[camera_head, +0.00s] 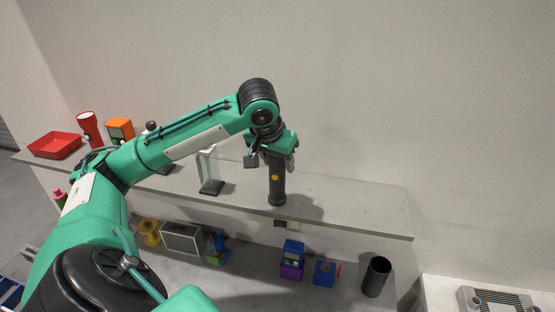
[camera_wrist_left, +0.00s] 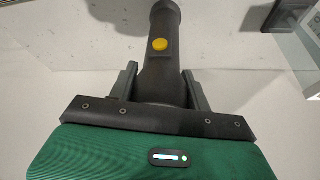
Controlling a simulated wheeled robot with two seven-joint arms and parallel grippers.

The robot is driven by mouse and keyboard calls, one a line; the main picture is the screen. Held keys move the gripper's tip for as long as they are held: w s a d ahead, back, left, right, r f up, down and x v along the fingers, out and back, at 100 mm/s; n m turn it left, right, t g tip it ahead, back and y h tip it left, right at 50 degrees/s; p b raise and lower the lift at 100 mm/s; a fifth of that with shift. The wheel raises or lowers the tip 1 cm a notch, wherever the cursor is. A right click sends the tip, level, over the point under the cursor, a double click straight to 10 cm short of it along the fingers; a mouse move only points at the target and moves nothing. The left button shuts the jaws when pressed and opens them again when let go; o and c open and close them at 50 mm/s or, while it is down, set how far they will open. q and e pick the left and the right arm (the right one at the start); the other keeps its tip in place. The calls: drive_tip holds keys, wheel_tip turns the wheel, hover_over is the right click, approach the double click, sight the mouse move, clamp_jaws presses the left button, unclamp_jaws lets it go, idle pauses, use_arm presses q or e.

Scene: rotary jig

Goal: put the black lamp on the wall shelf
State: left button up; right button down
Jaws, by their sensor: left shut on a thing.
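The black lamp (camera_head: 277,188) is a dark, torch-shaped cylinder with a yellow button. It is upright over the front part of the long grey wall shelf (camera_head: 350,199). Its lower end is at the shelf top; I cannot tell whether it touches or hovers just above. My left gripper (camera_head: 276,155) comes down from above and is shut around the lamp's upper part, hiding its top. In the left wrist view the lamp (camera_wrist_left: 160,65) sits between the two fingers of the left gripper (camera_wrist_left: 162,85). My right gripper is not in view.
Left of the lamp on the shelf stand a white-and-dark stand (camera_head: 209,172), an orange device (camera_head: 120,130), a red torch (camera_head: 89,128) and a red tray (camera_head: 56,145). The shelf's right end is clear. Below are blue boxes (camera_head: 324,273) and a black cup (camera_head: 376,277).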

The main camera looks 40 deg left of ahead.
use_arm(q)
drive_tip(key=shift+f, duration=0.1)
drive_tip(key=o, duration=1.1)
drive_tip(key=shift+c, duration=0.2)
drive_tip(key=shift+r, duration=0.3)
drive_tip(key=b+v, duration=0.1)
drive_tip(key=v, duration=1)
drive_tip(key=shift+s+r+b, duration=0.2)
drive_tip(key=shift+r+b, duration=0.1)
